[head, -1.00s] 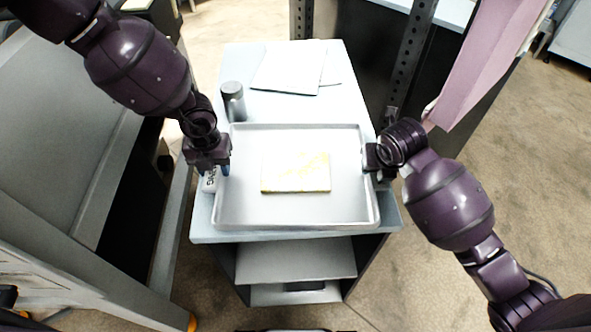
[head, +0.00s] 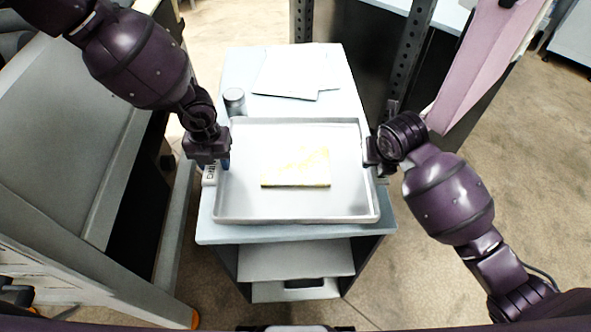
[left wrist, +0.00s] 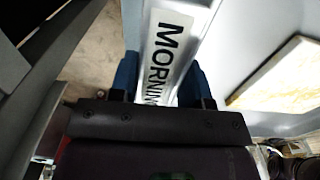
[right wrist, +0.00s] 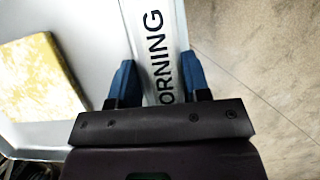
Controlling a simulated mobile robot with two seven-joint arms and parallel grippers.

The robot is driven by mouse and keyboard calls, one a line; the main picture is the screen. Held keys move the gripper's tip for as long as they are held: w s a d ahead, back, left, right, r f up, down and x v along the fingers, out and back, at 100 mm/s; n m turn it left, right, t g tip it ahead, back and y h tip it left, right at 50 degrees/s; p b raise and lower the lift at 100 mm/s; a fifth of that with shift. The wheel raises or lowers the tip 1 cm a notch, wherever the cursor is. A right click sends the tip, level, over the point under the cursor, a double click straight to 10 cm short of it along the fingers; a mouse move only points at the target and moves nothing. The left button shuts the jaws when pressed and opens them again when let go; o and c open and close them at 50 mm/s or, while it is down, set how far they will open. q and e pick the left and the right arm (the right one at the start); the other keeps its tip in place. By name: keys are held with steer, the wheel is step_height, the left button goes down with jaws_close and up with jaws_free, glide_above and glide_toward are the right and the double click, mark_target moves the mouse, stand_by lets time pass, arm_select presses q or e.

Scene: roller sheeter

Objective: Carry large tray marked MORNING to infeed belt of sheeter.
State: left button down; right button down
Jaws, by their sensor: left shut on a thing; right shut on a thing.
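The large grey metal tray (head: 290,216) is over the top of a pale blue cart. A yellow-and-white slab (head: 296,168) lies flat in its middle. My left gripper (head: 224,160) is shut on the tray's left wall, and my right gripper (head: 373,164) is shut on its right wall. In the left wrist view, blue fingers straddle the wall with the MORNING label (left wrist: 168,45). The right wrist view shows a matching, partly hidden label (right wrist: 158,50) between the fingers. The tray looks level. Whether it clears the cart top is hard to tell.
A dark post (head: 408,70) stands behind right. Floor is open at right.

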arm_select(q)
steer(key=shift+r+p, duration=0.3)
steer(key=shift+r, duration=0.15)
arm_select(e)
steer(key=shift+r, duration=0.45)
arm_select(q)
steer(key=shift+f, duration=0.15)
arm_select(e)
steer(key=shift+f, duration=0.1)
